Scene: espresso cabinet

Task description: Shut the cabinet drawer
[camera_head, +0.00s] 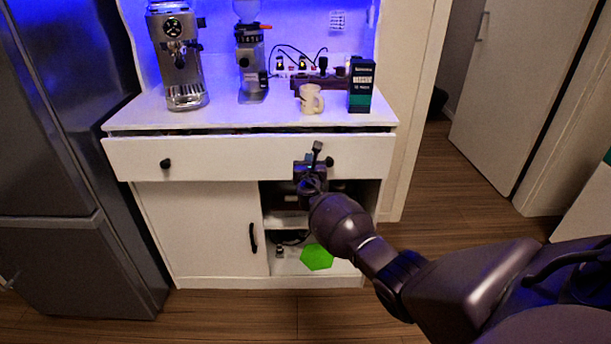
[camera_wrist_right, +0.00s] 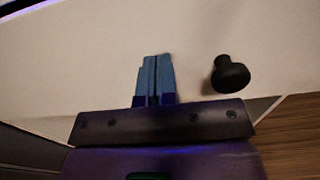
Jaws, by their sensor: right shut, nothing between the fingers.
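The white cabinet drawer (camera_head: 230,160) is slightly open; a narrow dark gap shows between its top edge and the countertop. It has a black left knob (camera_head: 165,163) and a black right knob (camera_head: 329,161). My right gripper (camera_head: 315,152) is at the right part of the drawer front, just left of the right knob. In the right wrist view its blue fingers (camera_wrist_right: 154,75) are shut and empty, pointing at the white drawer front (camera_wrist_right: 90,65), with the black knob (camera_wrist_right: 230,75) to their right. Whether the fingertips touch the front I cannot tell. My left gripper is out of view.
On the countertop (camera_head: 225,117) stand an espresso machine (camera_head: 178,60), a grinder (camera_head: 250,62), a mug (camera_head: 310,100) and a dark box (camera_head: 361,86). Below the drawer, a sliding door (camera_head: 205,230) leaves the right compartment open. A fridge (camera_head: 60,140) stands at the left.

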